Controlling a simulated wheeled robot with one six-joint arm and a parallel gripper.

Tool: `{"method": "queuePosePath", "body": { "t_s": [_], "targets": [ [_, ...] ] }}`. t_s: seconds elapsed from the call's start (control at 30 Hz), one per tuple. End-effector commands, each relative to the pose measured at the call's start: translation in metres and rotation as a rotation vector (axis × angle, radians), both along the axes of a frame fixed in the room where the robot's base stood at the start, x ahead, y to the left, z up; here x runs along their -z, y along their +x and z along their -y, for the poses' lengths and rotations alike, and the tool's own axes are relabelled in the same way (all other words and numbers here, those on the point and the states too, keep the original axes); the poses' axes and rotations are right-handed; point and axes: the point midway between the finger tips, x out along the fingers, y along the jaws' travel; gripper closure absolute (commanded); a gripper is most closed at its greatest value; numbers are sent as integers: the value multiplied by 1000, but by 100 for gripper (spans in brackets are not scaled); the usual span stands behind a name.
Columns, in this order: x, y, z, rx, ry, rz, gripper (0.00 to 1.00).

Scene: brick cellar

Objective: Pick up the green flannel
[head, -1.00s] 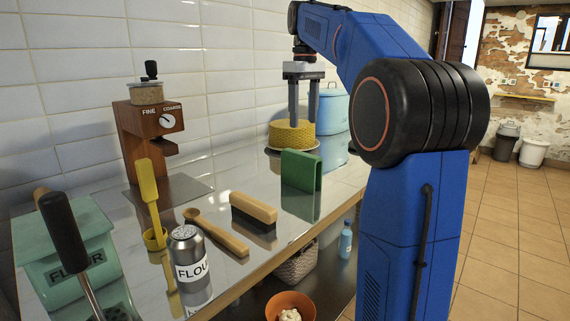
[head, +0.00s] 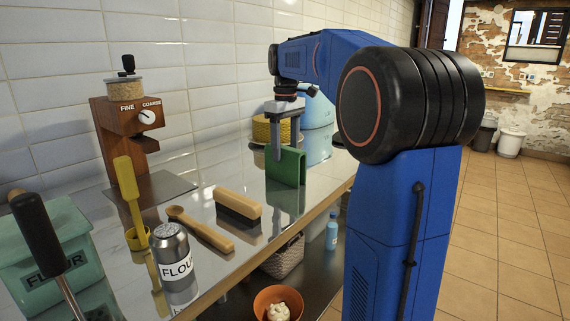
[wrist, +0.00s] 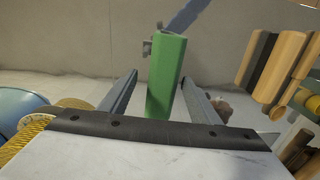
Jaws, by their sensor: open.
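The green flannel (head: 289,167) is a green, upright, folded-looking piece on the shiny metal counter (head: 210,262). It also shows in the wrist view (wrist: 166,85), upright between my two fingers. My gripper (head: 284,152) is open and pointing down, right at the flannel's top. One finger hangs in front of its near left part, hiding some of it. In the wrist view my gripper (wrist: 160,76) has a finger on each side of the flannel, with a gap visible at the left. The flannel's lower part is partly hidden by my gripper's body in the wrist view.
A brush (head: 238,203), a wooden spoon (head: 203,230) and a flour shaker (head: 172,252) lie or stand left of the flannel. A yellow woven item (head: 261,130) and a blue container (head: 318,111) are behind. The tiled wall bounds the counter.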

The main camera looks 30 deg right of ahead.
Motion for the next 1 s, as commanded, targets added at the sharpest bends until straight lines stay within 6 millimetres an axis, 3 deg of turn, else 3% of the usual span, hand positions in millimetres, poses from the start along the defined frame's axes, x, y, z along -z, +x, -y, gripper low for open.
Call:
{"method": "queuePosePath", "body": {
  "t_s": [0.4,0.7,0.9,1.0],
  "targets": [
    [47,-3,-3,0,1,-1,43],
    [51,-2,-3,0,0,0,43],
    [51,-2,-3,0,0,0,88],
    [51,-2,-3,0,0,0,88]
  ]
}}
